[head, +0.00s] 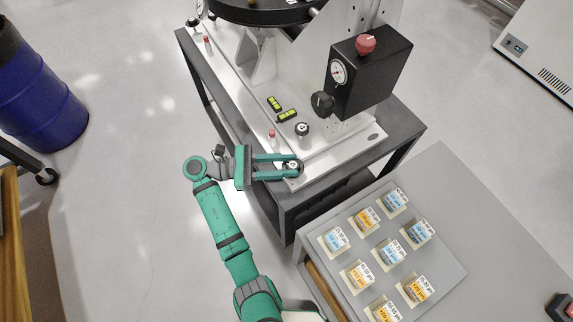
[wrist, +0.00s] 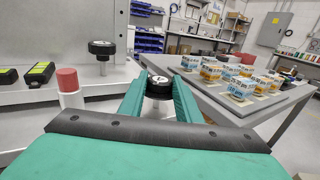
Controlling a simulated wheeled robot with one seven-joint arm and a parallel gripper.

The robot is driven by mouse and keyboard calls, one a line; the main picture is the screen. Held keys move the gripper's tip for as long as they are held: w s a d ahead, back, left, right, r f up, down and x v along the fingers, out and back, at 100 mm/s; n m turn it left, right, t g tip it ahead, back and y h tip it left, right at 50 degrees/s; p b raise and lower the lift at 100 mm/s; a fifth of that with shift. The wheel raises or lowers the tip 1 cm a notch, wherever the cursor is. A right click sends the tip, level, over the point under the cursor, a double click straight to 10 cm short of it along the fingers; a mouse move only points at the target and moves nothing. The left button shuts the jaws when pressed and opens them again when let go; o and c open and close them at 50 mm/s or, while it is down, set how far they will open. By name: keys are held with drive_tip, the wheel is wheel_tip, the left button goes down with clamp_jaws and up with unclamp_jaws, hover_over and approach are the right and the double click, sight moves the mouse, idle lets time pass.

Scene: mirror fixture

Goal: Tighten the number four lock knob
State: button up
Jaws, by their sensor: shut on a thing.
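A black round lock knob (head: 292,166) with a white cap sits at the near corner of the light metal fixture base (head: 322,156). My gripper (head: 299,166) reaches in from the left, with its two green fingers shut around this knob. Another black knob (head: 302,129) stands farther back on the base and also shows in the wrist view (wrist: 101,47), clear of my fingers.
A red-capped post (head: 272,133) stands close to my gripper, left of it in the wrist view (wrist: 68,85). Two yellow-green levels (head: 287,115) lie on the base. A black dial box (head: 368,72) rises behind. A grey table (head: 450,225) with several labelled blocks stands at right.

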drive_tip(key=shift+w+a+m+g, duration=0.1)
drive_tip(key=shift+m+g, duration=0.3)
drive_tip(key=shift+g, duration=0.2)
drive_tip(key=shift+w+a+m+g, duration=0.1)
drive_tip(key=shift+m+g, duration=0.3)
drive_tip(key=shift+g, duration=0.2)
drive_tip(key=shift+w+d+m+g, duration=0.15)
drive_tip(key=shift+m+g, duration=0.55)
drive_tip(key=shift+g, duration=0.6)
drive_tip(key=shift+w+d+m+g+y, duration=0.1)
drive_tip(key=shift+m+g+y, duration=0.2)
drive_tip(key=shift+m+g, duration=0.35)
drive_tip(key=o, duration=1.1)
drive_tip(key=shift+c, duration=0.2)
drive_tip(key=v, duration=1)
drive_tip(key=shift+a, duration=0.35)
drive_tip(key=shift+w, duration=0.15)
